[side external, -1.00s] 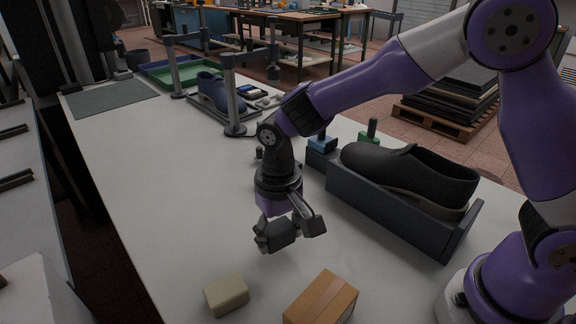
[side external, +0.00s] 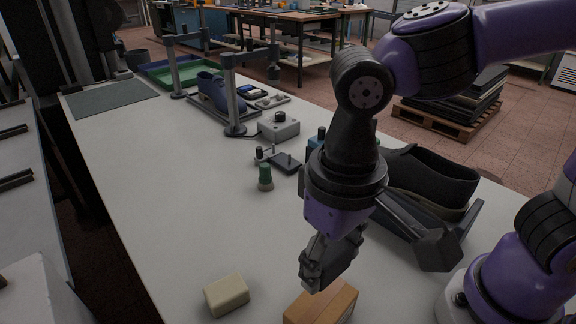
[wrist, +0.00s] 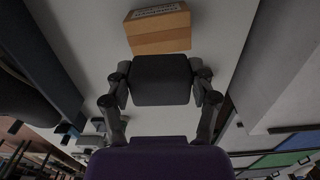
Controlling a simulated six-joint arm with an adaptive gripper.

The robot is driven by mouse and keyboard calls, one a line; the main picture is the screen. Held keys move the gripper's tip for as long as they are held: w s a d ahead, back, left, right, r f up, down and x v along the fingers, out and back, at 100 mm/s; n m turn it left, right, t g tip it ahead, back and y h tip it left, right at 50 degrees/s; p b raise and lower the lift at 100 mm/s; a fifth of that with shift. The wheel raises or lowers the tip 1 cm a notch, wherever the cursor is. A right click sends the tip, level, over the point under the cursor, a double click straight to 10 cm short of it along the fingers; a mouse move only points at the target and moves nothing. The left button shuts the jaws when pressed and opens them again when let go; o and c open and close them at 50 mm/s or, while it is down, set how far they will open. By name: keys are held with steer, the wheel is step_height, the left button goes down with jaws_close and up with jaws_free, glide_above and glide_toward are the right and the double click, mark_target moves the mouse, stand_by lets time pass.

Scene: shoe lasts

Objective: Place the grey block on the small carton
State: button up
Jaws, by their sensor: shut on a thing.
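My gripper (side external: 332,258) is shut on the grey block, a dark grey piece (wrist: 160,80) between the two fingers in the wrist view. In the side view the block is small, dark and hard to separate from the fingers. The small carton (side external: 320,304) is brown cardboard on the table at the bottom edge, partly cut off by the frame. My gripper hangs over its back edge in that picture; the height gap is unclear. In the wrist view the carton (wrist: 158,30), with a pale label, shows just beyond the block, its top bare.
A cream block (side external: 227,295) lies left of the carton. A dark shoe (side external: 430,178) sits in a grey holder at right. A green-topped piece (side external: 265,177), a grey knob box (side external: 279,126) and clamp stands are farther back.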

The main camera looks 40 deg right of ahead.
mark_target(336, 251)
step_height(336, 251, down, 7)
steer(key=shift+s+d+f, duration=0.1)
stand_by(0.4)
steer(key=o, duration=1.2)
steer(key=shift+f, duration=0.1)
steer(key=shift+c, duration=0.2)
step_height(336, 251, up, 11)
steer(key=shift+r, duration=0.2)
steer(key=shift+d+r, duration=0.1)
steer(key=shift+r, duration=0.25)
steer(key=w+d+t, duration=0.1)
steer(key=d+t, duration=0.1)
steer(key=d, duration=0.6)
steer(key=w+d+f+t, duration=0.1)
steer(key=w+d+t, duration=0.1)
steer(key=d, duration=0.7)
steer(key=shift+d+t, duration=0.15)
steer(key=shift+t, duration=0.65)
